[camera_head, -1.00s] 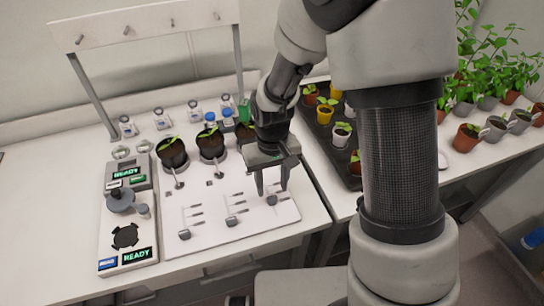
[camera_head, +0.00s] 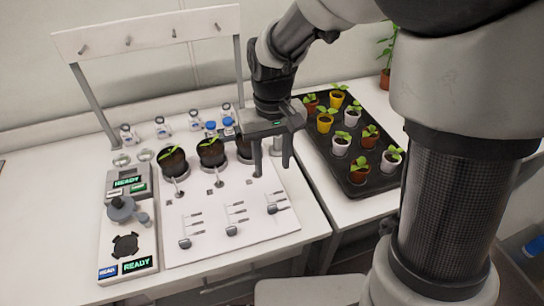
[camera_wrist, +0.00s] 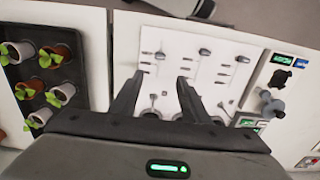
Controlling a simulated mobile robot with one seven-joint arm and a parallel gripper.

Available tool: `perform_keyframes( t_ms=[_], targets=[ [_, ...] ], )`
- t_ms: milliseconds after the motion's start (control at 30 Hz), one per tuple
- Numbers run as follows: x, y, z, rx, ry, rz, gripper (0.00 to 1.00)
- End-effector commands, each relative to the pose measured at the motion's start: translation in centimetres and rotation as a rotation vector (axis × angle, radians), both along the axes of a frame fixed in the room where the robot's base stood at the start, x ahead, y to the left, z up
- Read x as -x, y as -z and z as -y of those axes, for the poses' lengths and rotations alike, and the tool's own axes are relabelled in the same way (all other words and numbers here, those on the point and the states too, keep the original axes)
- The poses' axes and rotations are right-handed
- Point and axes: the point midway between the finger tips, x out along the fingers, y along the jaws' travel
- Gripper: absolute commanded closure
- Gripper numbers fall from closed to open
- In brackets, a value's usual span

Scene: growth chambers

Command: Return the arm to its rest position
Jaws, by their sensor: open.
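My gripper (camera_head: 273,163) is open and empty, above the right side of the white board (camera_head: 222,252) on the bench. Its two fingers point down and stand apart. In the wrist view my gripper (camera_wrist: 156,82) shows both fingers spread over the white board (camera_wrist: 170,48), with nothing between them. My arm comes from the right of the head view, bending down to the wrist behind the board.
Dark pots with seedlings (camera_head: 173,161) stand along the board's back edge, the right one close to my gripper. A black tray (camera_head: 357,190) of small potted plants lies right. A device (camera_head: 128,222) with READY displays stands left. A white rack (camera_head: 88,102) rises behind.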

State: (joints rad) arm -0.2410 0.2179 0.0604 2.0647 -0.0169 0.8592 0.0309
Motion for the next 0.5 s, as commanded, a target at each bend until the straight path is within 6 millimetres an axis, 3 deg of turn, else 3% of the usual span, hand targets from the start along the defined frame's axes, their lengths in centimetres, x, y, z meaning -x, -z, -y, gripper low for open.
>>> perform_keyframes(
  t_ms=[267, 367, 500],
  targets=[
    [0.1, -0.6, 0.3, -0.002, 0.005, 0.011, 0.58],
    [0.6, -2.7, 1.4, -0.009, 0.026, 0.049, 0.58],
    [2.7, -7.7, 4.4, -0.026, 0.085, 0.153, 0.58]
  ],
)
